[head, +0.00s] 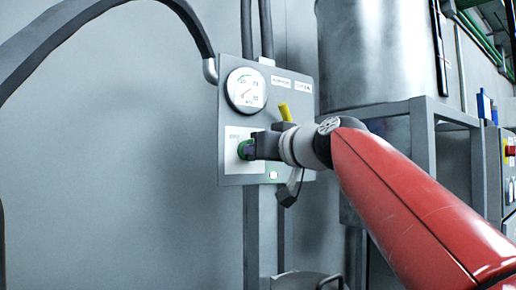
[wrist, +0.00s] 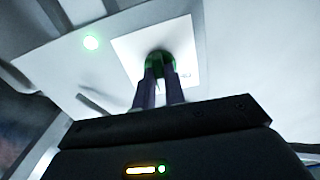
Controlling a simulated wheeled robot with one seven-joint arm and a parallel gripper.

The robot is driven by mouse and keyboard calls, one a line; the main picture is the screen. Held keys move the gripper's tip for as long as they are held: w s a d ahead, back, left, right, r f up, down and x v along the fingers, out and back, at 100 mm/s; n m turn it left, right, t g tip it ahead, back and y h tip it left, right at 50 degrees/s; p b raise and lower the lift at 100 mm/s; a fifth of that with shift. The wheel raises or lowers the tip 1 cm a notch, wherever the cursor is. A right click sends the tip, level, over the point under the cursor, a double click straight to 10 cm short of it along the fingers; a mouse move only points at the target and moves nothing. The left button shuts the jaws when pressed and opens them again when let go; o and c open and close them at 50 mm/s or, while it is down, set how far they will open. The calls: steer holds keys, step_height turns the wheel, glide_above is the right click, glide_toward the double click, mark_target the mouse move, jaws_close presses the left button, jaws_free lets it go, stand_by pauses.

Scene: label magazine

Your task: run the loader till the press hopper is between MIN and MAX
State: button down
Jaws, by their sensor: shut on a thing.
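My gripper (head: 250,149) is at the panel's lower left, shut on a green knob (head: 242,150) on a white label plate. In the wrist view, both fingertips meet at the green knob (wrist: 160,56), which they partly hide. The green lamp (wrist: 90,42) glows there too. A large metal vessel (head: 372,50), perhaps the hopper, stands at right with a dark upright strip (head: 440,45). MIN and MAX marks cannot be read.
A grey frame (head: 424,150) supports the metal vessel. Dark hoses run above the panel, one arching to the left. A box with a red button on yellow (head: 509,146) is at the far right. The wall left of the panel is clear.

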steer(key=shift+m+p, duration=0.95)
steer(key=shift+m, duration=3.25)
steer(key=c, duration=1.5)
jaws_free()
steer(key=shift+o, duration=0.2)
steer(key=b+v, duration=0.1)
steer(key=v, duration=0.6)
steer(key=shift+s+d, duration=0.25)
steer(key=shift+s, duration=0.1)
